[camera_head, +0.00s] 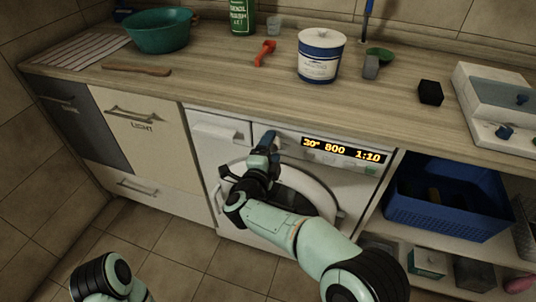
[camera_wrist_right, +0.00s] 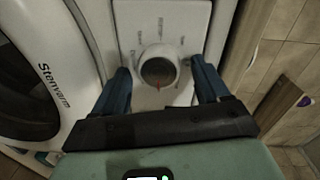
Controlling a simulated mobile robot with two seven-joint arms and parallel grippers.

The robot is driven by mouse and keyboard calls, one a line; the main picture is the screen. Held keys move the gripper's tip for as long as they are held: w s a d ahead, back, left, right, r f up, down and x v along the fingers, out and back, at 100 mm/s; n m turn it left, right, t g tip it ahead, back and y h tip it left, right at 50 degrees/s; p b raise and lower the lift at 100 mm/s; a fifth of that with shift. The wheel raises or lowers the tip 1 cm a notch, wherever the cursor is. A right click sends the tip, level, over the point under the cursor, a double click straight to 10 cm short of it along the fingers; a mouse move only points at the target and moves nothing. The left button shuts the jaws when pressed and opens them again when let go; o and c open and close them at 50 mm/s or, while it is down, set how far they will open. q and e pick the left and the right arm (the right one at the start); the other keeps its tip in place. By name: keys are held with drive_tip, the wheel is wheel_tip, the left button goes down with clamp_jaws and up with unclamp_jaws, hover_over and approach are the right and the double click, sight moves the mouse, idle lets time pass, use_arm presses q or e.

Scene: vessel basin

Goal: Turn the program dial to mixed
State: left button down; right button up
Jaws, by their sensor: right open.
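The washing machine (camera_head: 205,160) has a lit display (camera_head: 342,150) showing 800 and 1:10, with a blurred temperature before them. The program dial (camera_wrist_right: 158,66) is a round knob with a darker face and a small red mark, which sits toward the bottom of the face in the right wrist view. Small labels surround it, too blurred to read surely. My right gripper (camera_wrist_right: 162,82) is open, with one blue finger on each side of the dial; contact cannot be told. In the head view my right gripper (camera_head: 265,148) hides the dial. My left gripper is out of view.
The round door (camera_wrist_right: 30,70) lies beside the panel. Above is a wooden counter (camera_head: 215,75) with a green basin (camera_head: 158,30), a white-and-blue tub (camera_head: 320,58) and a red scoop (camera_head: 264,53). A blue crate (camera_head: 445,205) stands on the shelf at right.

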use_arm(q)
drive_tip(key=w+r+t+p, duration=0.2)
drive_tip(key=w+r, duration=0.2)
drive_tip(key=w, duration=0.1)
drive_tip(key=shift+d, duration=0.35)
use_arm(e)
drive_tip(key=f+v, duration=0.1)
drive_tip(key=v, duration=1.2)
drive_tip(key=shift+s+r, duration=0.2)
drive_tip(key=shift+r, duration=0.35)
